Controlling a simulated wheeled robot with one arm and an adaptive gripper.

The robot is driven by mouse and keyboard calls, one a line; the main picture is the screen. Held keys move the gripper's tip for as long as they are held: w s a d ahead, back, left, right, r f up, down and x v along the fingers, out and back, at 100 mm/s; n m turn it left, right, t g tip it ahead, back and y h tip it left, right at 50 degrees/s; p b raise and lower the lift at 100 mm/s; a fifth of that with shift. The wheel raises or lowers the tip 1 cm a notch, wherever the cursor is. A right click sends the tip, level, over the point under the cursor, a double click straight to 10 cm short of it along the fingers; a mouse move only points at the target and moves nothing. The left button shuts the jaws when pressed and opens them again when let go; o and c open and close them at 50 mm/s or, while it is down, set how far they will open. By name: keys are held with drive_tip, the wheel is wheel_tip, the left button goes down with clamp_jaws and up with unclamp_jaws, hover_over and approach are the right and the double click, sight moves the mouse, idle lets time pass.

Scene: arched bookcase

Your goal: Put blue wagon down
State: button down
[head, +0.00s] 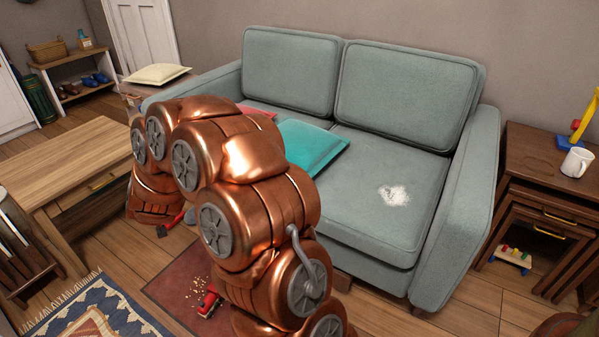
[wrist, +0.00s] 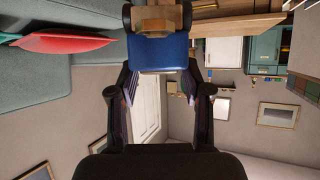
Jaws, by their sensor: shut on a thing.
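In the wrist view, the blue wagon (wrist: 158,55) is between the two dark fingers of my gripper (wrist: 159,76), which is shut on it. The wagon shows a smooth blue body, a brown wood-coloured part and dark wheels at its far end. In the head view, my copper arm hides most of the gripper, and I cannot make out the wagon there.
A grey-green sofa (head: 370,190) with a teal cushion (head: 308,145) fills the middle. A wooden table (head: 75,165) stands left. A red toy car (head: 208,303) lies on the dark red rug (head: 180,285). A side table (head: 535,160) at right bears a white mug (head: 576,162).

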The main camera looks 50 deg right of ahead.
drive_tip(key=s+d+r+m+g+h+p, duration=0.15)
drive_tip(key=s+d+m+g+h, duration=0.3)
drive_tip(key=d, duration=0.65)
drive_tip(key=s+d+m+g+h+p, duration=0.3)
drive_tip(key=s+d+m, duration=0.15)
drive_tip(key=d, duration=0.75)
drive_tip(key=s+d+f+m+g+p, duration=0.1)
drive_tip(key=s+d+m+g+p, duration=0.2)
drive_tip(key=s, duration=0.5)
drive_tip(key=s+d+f+m+g, duration=0.1)
drive_tip(key=s+d+m+g, duration=0.35)
drive_tip(key=s, duration=0.25)
drive_tip(key=s+f+m+g+y+p, duration=0.2)
drive_tip(key=s+m+g+p, duration=0.3)
drive_tip(key=s, duration=1.1)
drive_tip(key=shift+m+t, duration=0.3)
drive_tip(key=shift+m, duration=0.05)
drive_tip(key=shift+s+d+f+b, duration=0.4)
drive_tip(key=shift+d+f+b, duration=0.5)
drive_tip(key=shift+d, duration=1.8)
drive_tip(key=shift+s+d+f+b, duration=0.45)
drive_tip(key=shift+d+f+b, duration=0.45)
drive_tip(key=shift+d, duration=1.75)
drive_tip(key=shift+s+d+f+b, duration=0.4)
drive_tip(key=shift+d+f+b, duration=0.45)
drive_tip(key=shift+d, duration=1.85)
drive_tip(key=c, duration=0.5)
unclamp_jaws()
drive_tip(key=shift+f, duration=0.1)
